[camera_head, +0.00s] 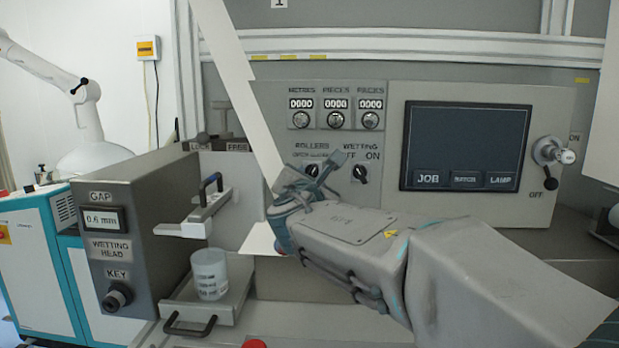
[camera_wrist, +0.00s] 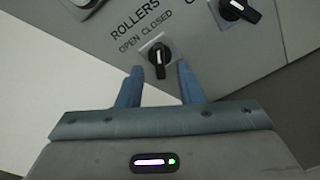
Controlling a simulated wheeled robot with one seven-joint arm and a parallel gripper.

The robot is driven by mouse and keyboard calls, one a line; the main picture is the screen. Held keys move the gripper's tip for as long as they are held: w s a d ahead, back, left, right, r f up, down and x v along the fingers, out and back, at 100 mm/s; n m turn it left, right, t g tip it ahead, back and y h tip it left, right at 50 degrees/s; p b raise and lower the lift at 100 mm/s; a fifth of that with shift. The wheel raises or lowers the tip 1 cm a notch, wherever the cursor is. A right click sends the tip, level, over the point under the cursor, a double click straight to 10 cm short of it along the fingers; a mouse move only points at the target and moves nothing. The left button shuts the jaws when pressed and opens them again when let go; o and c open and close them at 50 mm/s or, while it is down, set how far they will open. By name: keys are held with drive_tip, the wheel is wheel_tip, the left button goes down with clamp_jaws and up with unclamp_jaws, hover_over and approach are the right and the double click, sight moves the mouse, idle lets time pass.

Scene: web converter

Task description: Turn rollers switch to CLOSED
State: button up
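The rollers switch (camera_head: 312,170) is a small black knob on a pale square plate, under the ROLLERS label on the grey panel. In the wrist view, the rollers switch (camera_wrist: 158,56) shows just ahead of my fingertips, roughly centred between them, with OPEN and CLOSED printed above. I cannot tell which word its pointer marks. My gripper (camera_wrist: 160,74) is open, with its two blue fingers apart and nothing held between them. In the head view, my gripper (camera_head: 322,178) is close to the switch and partly covers the panel below it.
The wetting switch (camera_head: 360,172) is just right of the rollers switch, and also shows in the wrist view (camera_wrist: 236,10). Dials and counters (camera_head: 336,112) sit above. A screen (camera_head: 467,146) is at right. A white sheet (camera_head: 240,90) slants down at left.

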drive_tip(key=s, duration=1)
drive_tip(key=shift+s+a, duration=0.2)
drive_tip(key=s+d+f+m+g+h+p, duration=0.25)
drive_tip(key=d+m+g+p, duration=0.2)
drive_tip(key=d+m, duration=0.35)
drive_tip(key=s+d+f+m+g+h+p, duration=0.25)
drive_tip(key=d+f+m+g+p, duration=0.2)
drive_tip(key=d+m, duration=0.35)
drive_tip(key=s+d+f+m+g+y+p, duration=0.1)
drive_tip(key=s+f+m+g+y+p, duration=0.1)
drive_tip(key=s+m+p, duration=0.3)
drive_tip(key=s+d+f+m+g+y+p, duration=0.1)
drive_tip(key=s+f+m+g+y+p, duration=0.1)
drive_tip(key=s+m, duration=0.6)
drive_tip(key=s+g+y+p, duration=0.1)
drive_tip(key=s+g+p, duration=0.1)
drive_tip(key=shift+f+m+y+p, duration=0.2)
drive_tip(key=shift+m+y+p, duration=0.1)
drive_tip(key=shift+p, duration=0.05)
drive_tip(key=shift+d, duration=0.1)
